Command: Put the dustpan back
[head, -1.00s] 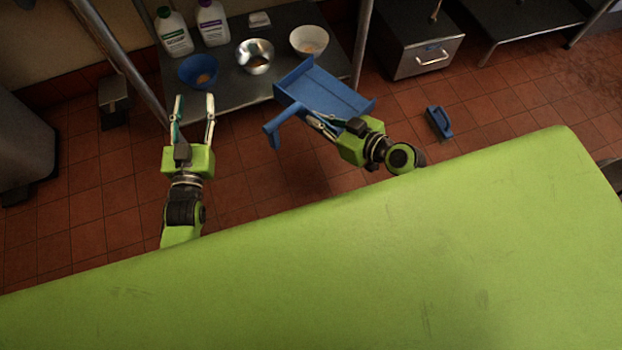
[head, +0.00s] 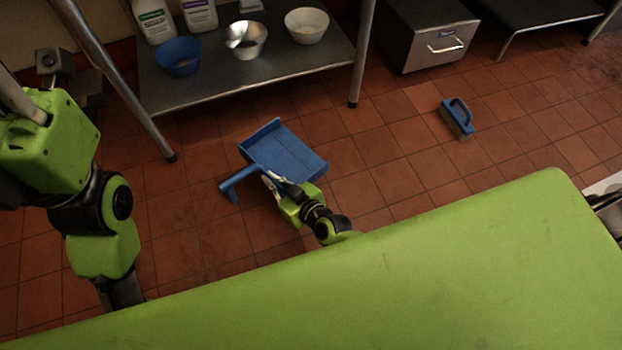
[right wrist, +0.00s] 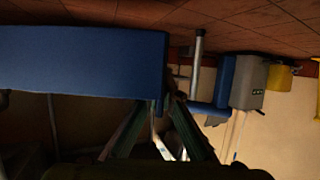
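The blue dustpan (head: 290,153) is over the tiled floor in the middle of the head view, its handle (head: 240,178) pointing to the lower left. My right gripper (head: 272,184) is shut on the dustpan at its near side, close to the handle. In the right wrist view the dustpan (right wrist: 80,62) is a broad blue panel, and the fingers (right wrist: 160,112) converge at its edge. I cannot tell whether the dustpan touches the floor. My left arm is raised at the left of the head view; its gripper is out of the picture.
A blue brush (head: 457,118) lies on the floor to the right. A metal shelf (head: 215,88) at the back holds two bottles and several bowls. A metal box with a handle (head: 430,40) stands at the back. A green surface (head: 400,270) fills the foreground. Floor around the brush is clear.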

